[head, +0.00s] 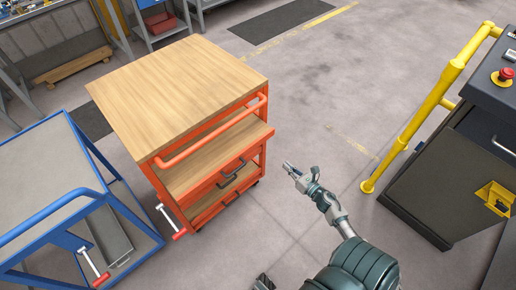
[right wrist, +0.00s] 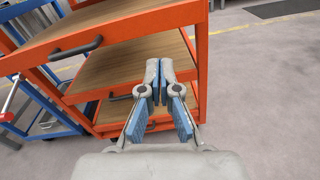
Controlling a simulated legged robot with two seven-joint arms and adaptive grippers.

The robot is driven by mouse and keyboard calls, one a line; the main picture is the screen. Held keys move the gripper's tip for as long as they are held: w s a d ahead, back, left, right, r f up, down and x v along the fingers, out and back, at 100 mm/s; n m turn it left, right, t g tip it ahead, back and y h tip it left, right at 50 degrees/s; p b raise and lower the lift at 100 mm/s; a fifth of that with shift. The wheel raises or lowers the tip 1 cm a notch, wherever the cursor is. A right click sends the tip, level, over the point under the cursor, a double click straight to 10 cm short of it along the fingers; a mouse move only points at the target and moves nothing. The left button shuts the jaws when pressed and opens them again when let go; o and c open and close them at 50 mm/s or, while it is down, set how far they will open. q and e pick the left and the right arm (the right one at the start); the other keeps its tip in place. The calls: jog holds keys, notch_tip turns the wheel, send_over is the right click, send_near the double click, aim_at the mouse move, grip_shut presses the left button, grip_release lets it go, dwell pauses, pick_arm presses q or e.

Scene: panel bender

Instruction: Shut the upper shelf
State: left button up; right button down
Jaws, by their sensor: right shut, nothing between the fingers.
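The orange cart (head: 160,170) has a wooden top. Its upper shelf (head: 205,165), a wooden board with an orange front and a black handle (head: 232,173), sticks out past the top towards me. In the right wrist view the upper shelf's handle (right wrist: 76,49) is at upper left. My right gripper (head: 290,170) is shut and empty, to the right of the shelf front and apart from it. In the right wrist view its fingertips (right wrist: 159,82) show in front of the cart. A small dark part, perhaps my left gripper (head: 263,282), shows at the bottom edge.
A blue cart (head: 60,165) with red-handled bars stands close on the left. On the right are a yellow rail (head: 428,105) and a dark machine cabinet (head: 450,165) with a red button. The grey floor between the orange cart and the rail is clear.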

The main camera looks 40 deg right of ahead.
jog(key=r+n+y, duration=0.1)
jog(key=n, duration=0.1)
jog(key=b, duration=0.2)
send_near(260, 141)
jog(key=shift+n, duration=0.3)
jog(key=w, duration=0.7)
jog(key=shift+a+f, duration=0.1)
jog(key=shift+w, duration=0.15)
pick_arm(q)
notch_tip(260, 141, up, 6)
jog(key=w+t+h, duration=0.1)
jog(key=w+t, duration=0.1)
jog(key=t, duration=0.1)
jog(key=shift+d+t, duration=0.35)
jog(key=shift+t, duration=0.05)
jog(key=shift+f, duration=0.1)
